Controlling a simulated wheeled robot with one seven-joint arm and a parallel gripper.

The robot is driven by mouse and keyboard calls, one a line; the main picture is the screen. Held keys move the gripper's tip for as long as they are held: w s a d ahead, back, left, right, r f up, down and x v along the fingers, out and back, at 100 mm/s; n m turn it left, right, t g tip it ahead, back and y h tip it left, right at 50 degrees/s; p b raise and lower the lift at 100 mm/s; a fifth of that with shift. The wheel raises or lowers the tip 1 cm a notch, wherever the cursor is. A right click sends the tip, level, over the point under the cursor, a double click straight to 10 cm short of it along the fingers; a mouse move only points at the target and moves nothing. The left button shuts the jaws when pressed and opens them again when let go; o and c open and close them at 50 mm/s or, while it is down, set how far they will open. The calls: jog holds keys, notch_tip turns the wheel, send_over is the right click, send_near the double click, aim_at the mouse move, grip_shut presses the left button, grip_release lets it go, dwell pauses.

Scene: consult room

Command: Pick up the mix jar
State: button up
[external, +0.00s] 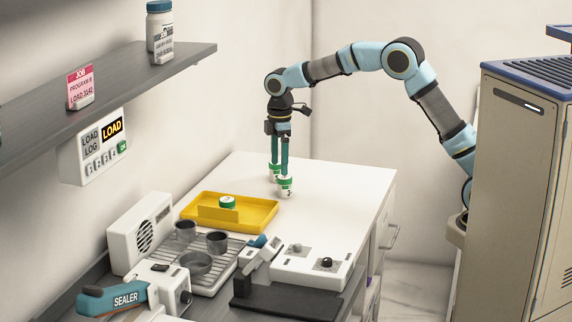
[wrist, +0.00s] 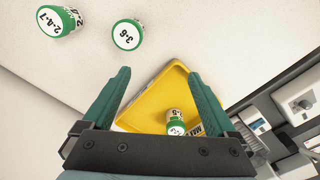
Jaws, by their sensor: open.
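A small green-and-white jar (wrist: 175,122) stands in the yellow tray (external: 262,210). My gripper (external: 279,166) is open and empty. It points down, close to the two counter jars in the external view; contact cannot be told.
A rack with metal cups (external: 196,263), a white speaker-like box (external: 140,234), a sealer (external: 115,298) and a white device with knobs (external: 313,266) fill the near counter. A shelf (external: 110,82) runs along the left wall. The counter's right side (external: 345,190) is clear.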

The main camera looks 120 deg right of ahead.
send_near(284, 185)
jog(key=shift+w+d+f, duration=0.1)
jog(key=shift+d+f, duration=0.05)
jog(key=shift+d, duration=0.8)
jog(key=shift+s+d+f, duration=0.2)
jog(key=shift+d, duration=0.05)
notch_tip(284, 185, down, 5)
jog(key=shift+r+p, duration=0.1)
jog(key=shift+p, duration=0.3)
jog(key=f, duration=0.1)
jog(key=f+p, duration=0.1)
jog(key=f, duration=0.2)
jog(key=shift+s+a+f+p, duration=0.1)
jog(key=shift+s+a+p, duration=0.1)
jog(key=shift+s+p, duration=0.15)
jog(key=shift+f, duration=0.55)
jog(key=c, duration=1.5)
